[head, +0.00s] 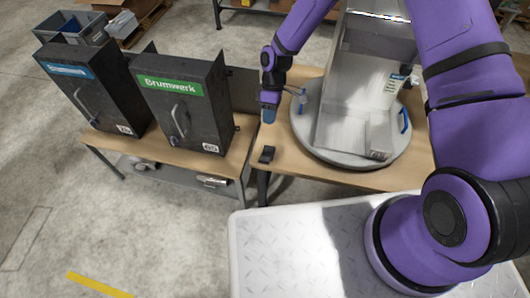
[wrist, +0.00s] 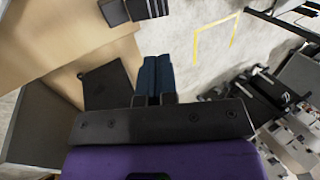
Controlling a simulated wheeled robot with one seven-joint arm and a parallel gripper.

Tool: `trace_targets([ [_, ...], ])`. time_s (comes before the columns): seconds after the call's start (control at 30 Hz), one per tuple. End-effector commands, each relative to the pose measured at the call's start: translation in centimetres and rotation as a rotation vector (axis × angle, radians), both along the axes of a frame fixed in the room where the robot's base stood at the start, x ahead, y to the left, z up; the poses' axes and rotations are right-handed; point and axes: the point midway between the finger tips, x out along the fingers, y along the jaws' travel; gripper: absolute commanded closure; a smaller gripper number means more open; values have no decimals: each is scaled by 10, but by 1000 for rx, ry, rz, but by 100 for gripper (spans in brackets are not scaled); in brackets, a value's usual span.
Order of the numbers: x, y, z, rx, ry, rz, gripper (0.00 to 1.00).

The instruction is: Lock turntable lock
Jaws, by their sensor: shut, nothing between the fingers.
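The round grey turntable (head: 310,138) lies on the wooden table and carries a tall pale dispenser (head: 345,105). Blue handles (head: 404,120) show at its rim. A small black fitting (head: 267,154) sits on the table left of the turntable, near the front edge; it may be the lock, but its state cannot be told. My gripper (head: 269,114) points down above the table's left part, left of the turntable and behind the black fitting, apart from it. In the wrist view its blue fingers (wrist: 156,66) are together and empty. A dark ribbed block (wrist: 146,8) shows at the top there.
Two dark dispensers, one with a green label (head: 172,86) and one with a blue label (head: 72,72), stand on the left table (head: 135,144). Grey bins (head: 70,28) are behind them. The floor in front is clear.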

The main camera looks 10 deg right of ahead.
Motion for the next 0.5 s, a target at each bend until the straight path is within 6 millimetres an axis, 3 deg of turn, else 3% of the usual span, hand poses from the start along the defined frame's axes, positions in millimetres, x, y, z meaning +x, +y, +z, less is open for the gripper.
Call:
trace_targets([
  [0.33, -1, 0, -2, 0, 0, -1, 100],
  [0.5, -9, 3, -18, -1, 3, 0, 100],
])
